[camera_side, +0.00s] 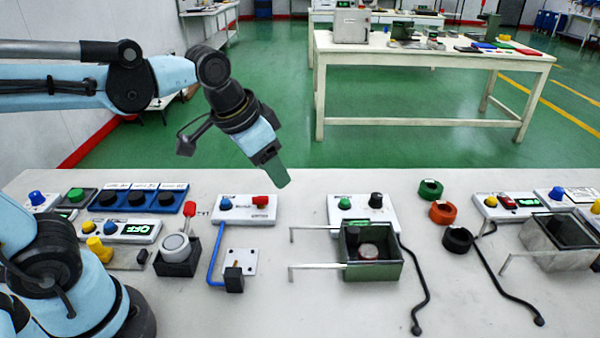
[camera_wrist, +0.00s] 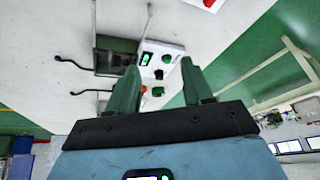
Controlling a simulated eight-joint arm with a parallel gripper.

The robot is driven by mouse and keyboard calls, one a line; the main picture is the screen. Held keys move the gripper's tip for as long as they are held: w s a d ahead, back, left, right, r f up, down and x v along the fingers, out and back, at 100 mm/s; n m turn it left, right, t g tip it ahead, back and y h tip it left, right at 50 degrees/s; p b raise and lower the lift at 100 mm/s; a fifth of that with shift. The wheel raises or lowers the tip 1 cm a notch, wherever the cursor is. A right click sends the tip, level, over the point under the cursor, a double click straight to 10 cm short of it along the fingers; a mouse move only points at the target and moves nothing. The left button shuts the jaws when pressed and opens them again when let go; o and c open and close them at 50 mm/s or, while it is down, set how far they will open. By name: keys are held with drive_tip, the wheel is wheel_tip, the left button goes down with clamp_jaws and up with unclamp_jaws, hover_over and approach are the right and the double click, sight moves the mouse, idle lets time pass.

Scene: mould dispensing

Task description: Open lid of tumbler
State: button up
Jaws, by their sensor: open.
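No thing is plainly marked as the tumbler, and I cannot tell which one it is. A green open-looking box (camera_side: 398,272) with two metal rods stands mid-table, holding a dark knob-like part and a round pale piece. A grey box (camera_side: 555,262) with a dark top and a rod stands at the right. A black block with a round grey cap (camera_side: 175,247) stands at the left. My gripper (camera_side: 282,183) hangs above the table's far edge, left of the green box, touching nothing. In the wrist view its two green fingers (camera_wrist: 160,65) are apart and empty.
A white control box (camera_side: 362,212) with green and black knobs sits behind the green box. Another control box (camera_side: 245,210) stands below my gripper. A blue tube (camera_side: 216,258), black cables and coloured rings (camera_side: 442,212) lie around. The front middle of the table is mostly clear.

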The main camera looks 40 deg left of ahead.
drive_tip(key=w+d+r+m+g, duration=0.2)
drive_tip(key=w+d+m+g, duration=0.1)
drive_tip(key=w+d, duration=0.3)
drive_tip(key=m+g, duration=0.2)
drive_tip(key=m, duration=0.1)
approach(353, 229)
drive_tip(key=shift+y, duration=0.3)
drive_tip(key=f, duration=1)
drive_tip(key=shift+w+d, duration=0.1)
drive_tip(key=shift+d, duration=0.1)
clamp_jaws()
